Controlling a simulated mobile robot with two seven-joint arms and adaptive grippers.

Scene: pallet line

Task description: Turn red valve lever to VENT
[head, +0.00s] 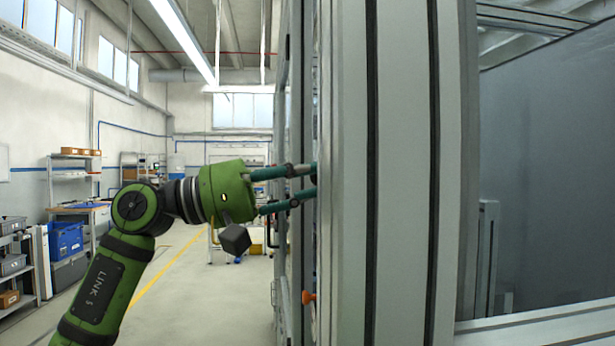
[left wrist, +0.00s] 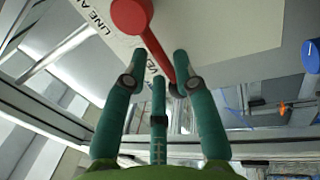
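The red valve lever (left wrist: 160,50) shows in the left wrist view, its round hub (left wrist: 131,14) at the top and its arm slanting down to the right. It sits on a pale panel (left wrist: 215,35) with partly covered lettering. My left gripper (left wrist: 159,62) has its green fingers spread apart, with the lever arm running between them, close to the right finger. I cannot tell whether they touch. In the head view, my left gripper (head: 316,180) reaches right, its fingertips at the edge of a metal post that hides the lever. My right gripper is not in view.
A thick aluminium post (head: 400,180) stands close in front, right of my gripper. A small orange part (head: 308,297) is low beside it. A blue round knob (left wrist: 314,56) is at the right in the left wrist view. The floor (head: 200,300) at left is open.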

